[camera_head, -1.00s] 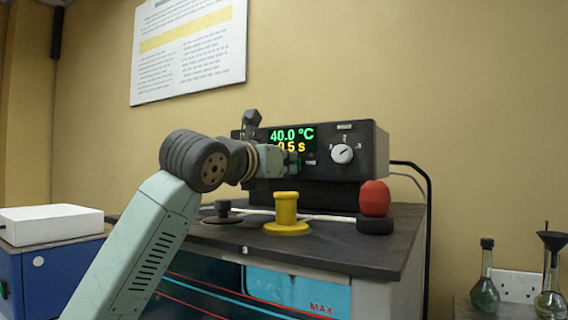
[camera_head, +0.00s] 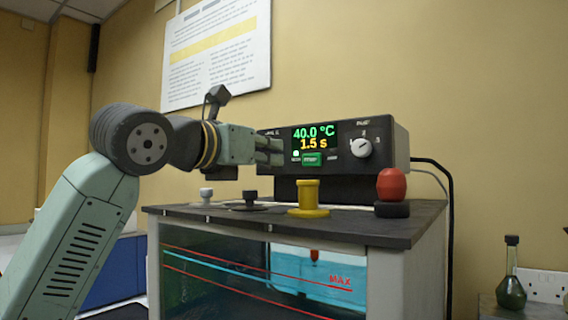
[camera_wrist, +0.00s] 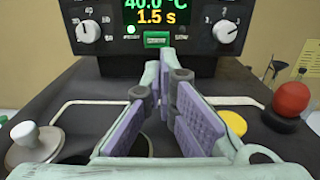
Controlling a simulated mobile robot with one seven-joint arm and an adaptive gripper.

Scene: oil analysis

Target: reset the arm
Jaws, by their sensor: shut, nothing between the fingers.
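My gripper (camera_head: 275,151) is shut and empty in front of the control box (camera_head: 400,150), left of its green button (camera_head: 312,160). In the wrist view my gripper's fingertips (camera_wrist: 164,62) meet just below the green button (camera_wrist: 156,40), and I cannot tell whether they touch the panel. The display (camera_head: 313,137) reads 40.0 °C and 1.5 s. My arm reaches in from the left in the head view, over the bath's left side.
On the dark bath top (camera_head: 400,226) stand a yellow spool-shaped plug (camera_head: 308,198), a red knob on a black base (camera_head: 391,184), a black lid (camera_head: 249,203) and a silver-knobbed lid (camera_head: 206,197). A green flask (camera_head: 511,280) stands at the right. A poster (camera_head: 217,55) hangs behind.

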